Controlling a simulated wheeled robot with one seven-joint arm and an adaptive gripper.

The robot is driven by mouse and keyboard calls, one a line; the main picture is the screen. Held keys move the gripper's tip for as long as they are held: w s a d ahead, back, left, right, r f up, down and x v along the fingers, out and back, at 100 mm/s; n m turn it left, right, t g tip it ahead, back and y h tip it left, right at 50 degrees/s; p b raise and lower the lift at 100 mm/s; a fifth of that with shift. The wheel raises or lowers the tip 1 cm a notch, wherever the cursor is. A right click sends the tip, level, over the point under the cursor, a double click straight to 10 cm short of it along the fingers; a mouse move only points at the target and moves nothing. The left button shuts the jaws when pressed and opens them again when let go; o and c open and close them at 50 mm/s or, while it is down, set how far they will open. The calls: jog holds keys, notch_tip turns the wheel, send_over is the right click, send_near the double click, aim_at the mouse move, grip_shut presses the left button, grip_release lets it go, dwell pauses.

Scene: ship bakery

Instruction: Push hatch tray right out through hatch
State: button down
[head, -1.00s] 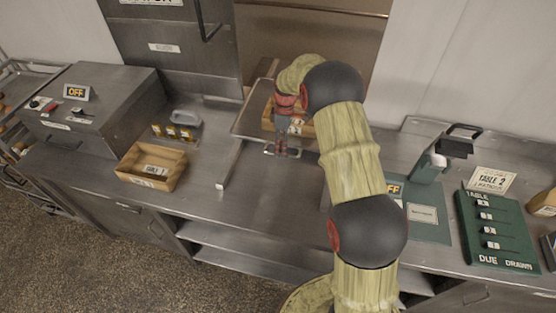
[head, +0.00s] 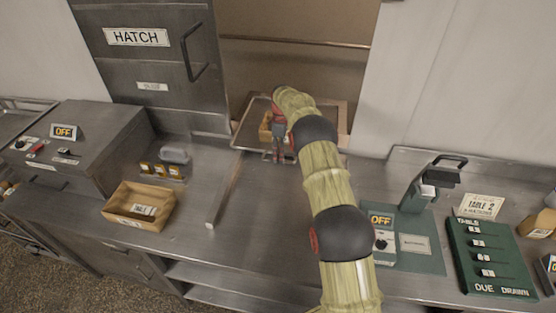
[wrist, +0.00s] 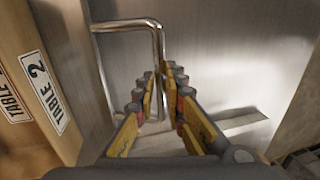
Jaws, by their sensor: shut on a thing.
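The hatch tray (head: 246,127) is a flat metal tray lying in the open hatch at the back of the counter. Its near edge is still over the counter side. A wooden box (head: 265,127) stands on it, partly hidden by my arm. In the wrist view a box labelled TABLE 2 (wrist: 40,85) is close on the left. My gripper (head: 279,155) is at the tray's near side. In the wrist view its fingers (wrist: 158,85) are closed around the upright part of a bent metal handle (wrist: 125,24).
The raised hatch door (head: 150,60) is left of the opening, with the wall on the right. A rail (head: 228,195) runs along the counter. A wooden box (head: 140,207) is on the left; a green device (head: 415,195) and board (head: 490,255) are on the right.

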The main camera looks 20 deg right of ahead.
jog(key=shift+w+d+r, duration=0.15)
jog(key=shift+w+r, duration=0.05)
jog(key=c, duration=2)
grip_release()
jog(key=shift+w+f, duration=0.1)
jog(key=shift+c, duration=0.2)
jog(key=shift+o, duration=1)
jog(key=v, duration=1.1)
jog(key=shift+r, duration=0.4)
jog(key=shift+d, duration=0.1)
